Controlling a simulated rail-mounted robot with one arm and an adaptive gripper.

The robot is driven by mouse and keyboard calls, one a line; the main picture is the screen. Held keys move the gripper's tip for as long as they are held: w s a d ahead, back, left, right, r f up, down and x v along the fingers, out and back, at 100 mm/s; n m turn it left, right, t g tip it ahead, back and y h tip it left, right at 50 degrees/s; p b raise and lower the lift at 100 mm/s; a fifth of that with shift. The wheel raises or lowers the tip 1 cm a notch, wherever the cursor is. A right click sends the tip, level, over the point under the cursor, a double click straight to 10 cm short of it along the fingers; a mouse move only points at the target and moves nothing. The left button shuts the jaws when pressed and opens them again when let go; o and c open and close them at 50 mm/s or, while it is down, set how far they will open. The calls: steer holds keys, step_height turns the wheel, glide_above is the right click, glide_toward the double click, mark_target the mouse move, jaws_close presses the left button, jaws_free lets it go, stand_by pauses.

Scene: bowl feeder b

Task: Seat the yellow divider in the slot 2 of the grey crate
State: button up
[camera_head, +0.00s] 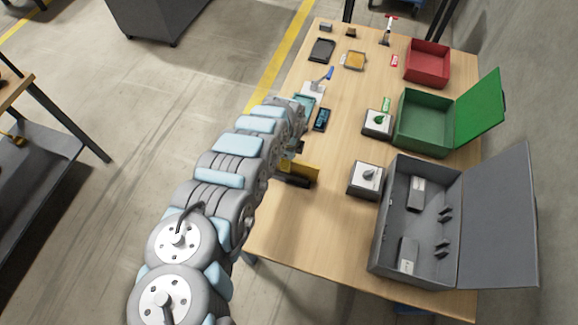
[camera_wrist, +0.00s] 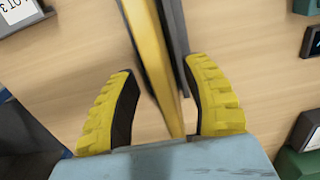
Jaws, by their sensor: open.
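The yellow divider (camera_head: 303,169) is on the table near its left edge, beside a dark grey one (camera_head: 293,181). In the wrist view the yellow divider (camera_wrist: 148,45) runs between the fingers of my open gripper (camera_wrist: 160,68), with a grey panel (camera_wrist: 173,35) close along its right side. Gaps show between the fingers and the divider. In the head view my arm hides most of the gripper. The grey crate (camera_head: 386,233) stands at the table's near right, lid (camera_head: 500,215) open to the right. Labelled blocks and small dark pieces are inside; its slot numbers are unreadable there.
Boxes with a grey knob (camera_head: 366,180) and a green knob (camera_head: 377,123) stand left of the crates. A green crate (camera_head: 423,145) with open lid and a red bin (camera_head: 428,66) are farther back.

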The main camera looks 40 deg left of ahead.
steer(key=shift+c, duration=0.3)
steer(key=shift+w+r, duration=0.1)
jaws_close()
steer(key=shift+r, duration=0.1)
steer(key=shift+r, duration=0.65)
steer(key=s+d+r+p, duration=0.7)
steer(key=s+r+p, duration=0.4)
steer(key=p, duration=0.4)
steer(key=shift+s+r, duration=0.3)
steer(key=shift+s, duration=0.2)
